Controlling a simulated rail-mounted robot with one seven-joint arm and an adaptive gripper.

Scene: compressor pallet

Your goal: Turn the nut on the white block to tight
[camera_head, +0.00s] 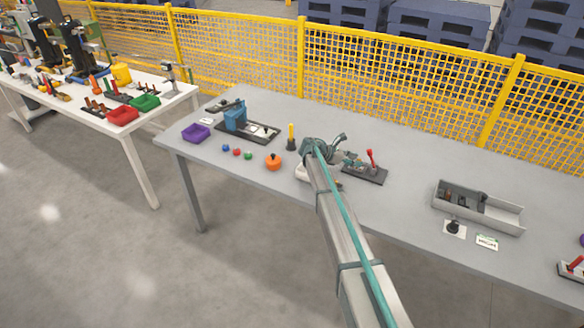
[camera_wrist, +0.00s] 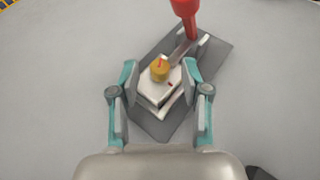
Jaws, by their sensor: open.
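The white block (camera_wrist: 152,93) sits on a dark grey base plate (camera_wrist: 215,55) in the wrist view. A yellow-brass nut (camera_wrist: 159,72) with a red mark on its top stands on the block. My gripper (camera_wrist: 161,80) is open, with one teal-edged finger on each side of the block and nut. I cannot tell whether the fingers touch the block. A red-handled lever (camera_wrist: 185,8) rises from the plate beyond the nut. In the head view, my gripper (camera_head: 328,150) is at the left end of the plate (camera_head: 375,176), and my arm hides the block and nut.
A yellow-topped post (camera_head: 291,138) and an orange round part (camera_head: 273,162) stand left of my gripper. A blue fixture (camera_head: 235,115) and purple bin (camera_head: 196,133) are farther left. A grey divided tray (camera_head: 500,218) lies right. Table between the plate and tray is clear.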

